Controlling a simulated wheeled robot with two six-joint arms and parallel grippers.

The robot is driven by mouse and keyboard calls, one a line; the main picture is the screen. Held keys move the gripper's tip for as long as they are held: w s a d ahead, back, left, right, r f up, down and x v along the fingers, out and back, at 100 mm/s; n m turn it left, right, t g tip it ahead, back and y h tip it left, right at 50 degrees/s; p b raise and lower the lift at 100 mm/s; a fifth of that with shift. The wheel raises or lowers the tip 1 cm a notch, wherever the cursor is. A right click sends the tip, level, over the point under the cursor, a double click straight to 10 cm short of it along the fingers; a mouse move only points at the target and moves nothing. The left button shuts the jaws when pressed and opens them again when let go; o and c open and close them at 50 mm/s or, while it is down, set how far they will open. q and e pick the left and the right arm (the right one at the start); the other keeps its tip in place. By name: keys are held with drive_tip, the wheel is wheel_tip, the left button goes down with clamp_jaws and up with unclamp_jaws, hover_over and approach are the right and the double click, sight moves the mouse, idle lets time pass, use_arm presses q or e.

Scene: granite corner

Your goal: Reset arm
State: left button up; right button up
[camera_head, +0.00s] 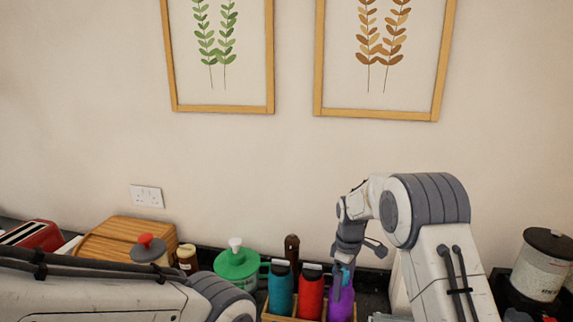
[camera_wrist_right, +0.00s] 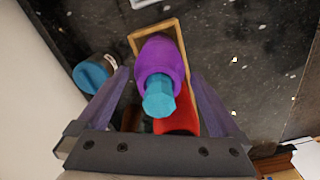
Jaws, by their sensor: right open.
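My right gripper (camera_head: 345,277) points down over a purple bottle (camera_head: 342,309) at the right end of a row of bottles. In the right wrist view my right gripper (camera_wrist_right: 160,76) is open, one finger on each side of the purple bottle (camera_wrist_right: 161,60) with its teal cap, with gaps visible. The bottle stands in a narrow wooden crate (camera_wrist_right: 172,24), beside a red bottle (camera_wrist_right: 177,122). In the head view the red bottle (camera_head: 311,294) and a teal bottle (camera_head: 280,290) stand left of it. My left arm crosses the lower left; its gripper is not visible.
A green lidded container (camera_head: 237,265), a wooden bread box (camera_head: 118,238) and a red toaster (camera_head: 32,236) stand to the left. A dark-lidded canister (camera_head: 541,265) is at the right. A blue-and-black cylinder (camera_wrist_right: 95,72) lies beside the crate. The wall is close behind.

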drive_tip(key=shift+f, duration=0.4)
drive_tip(key=shift+r+b, duration=0.45)
drive_tip(key=shift+r, duration=1)
